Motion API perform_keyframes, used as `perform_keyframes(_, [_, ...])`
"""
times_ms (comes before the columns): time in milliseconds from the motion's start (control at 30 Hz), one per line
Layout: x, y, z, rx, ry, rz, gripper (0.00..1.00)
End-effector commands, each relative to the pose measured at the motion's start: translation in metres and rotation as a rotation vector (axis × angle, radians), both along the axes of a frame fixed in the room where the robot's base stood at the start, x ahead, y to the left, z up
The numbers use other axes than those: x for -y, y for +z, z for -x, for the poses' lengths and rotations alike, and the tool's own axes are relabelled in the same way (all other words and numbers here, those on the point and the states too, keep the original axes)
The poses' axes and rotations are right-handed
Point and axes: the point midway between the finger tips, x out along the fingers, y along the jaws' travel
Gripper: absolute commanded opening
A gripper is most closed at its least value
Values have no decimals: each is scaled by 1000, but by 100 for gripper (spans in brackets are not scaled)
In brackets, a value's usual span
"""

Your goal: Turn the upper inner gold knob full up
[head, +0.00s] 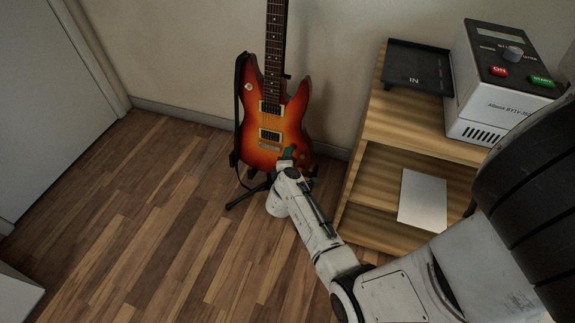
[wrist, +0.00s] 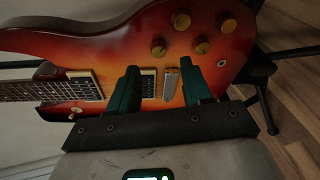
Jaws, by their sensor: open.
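A sunburst electric guitar (head: 274,117) stands upright on a stand against the wall. In the wrist view its body (wrist: 104,42) lies sideways, neck to the left. Several gold knobs show there. The one nearest the strings and neck, apparently the upper inner knob (wrist: 158,46), is just beyond my fingertips. Beside it are the lower inner knob (wrist: 202,47), the upper outer knob (wrist: 181,20) and the lower outer knob (wrist: 228,26). My gripper (wrist: 160,66), with green fingers, is open and empty in front of the body; it also shows in the head view (head: 287,154). The knob's setting cannot be read.
A wooden shelf unit (head: 350,185) stands to the right, holding a black tray (head: 415,68), a white device (head: 495,90) and a paper sheet (head: 423,200). The stand's dark legs (head: 245,195) spread over the floor. The wooden floor (head: 150,220) at left is clear.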

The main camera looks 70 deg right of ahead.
Motion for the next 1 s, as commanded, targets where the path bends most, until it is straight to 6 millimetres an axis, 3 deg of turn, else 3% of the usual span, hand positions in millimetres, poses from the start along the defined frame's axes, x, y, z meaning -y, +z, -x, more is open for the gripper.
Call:
perform_keyframes(100, [-12, 11, 2, -4, 8, 2, 49])
perform_keyframes(500, [-45, 19, 13, 1, 2, 6, 49])
perform_keyframes(1000, [-52, 18, 15, 2, 0, 1, 49])
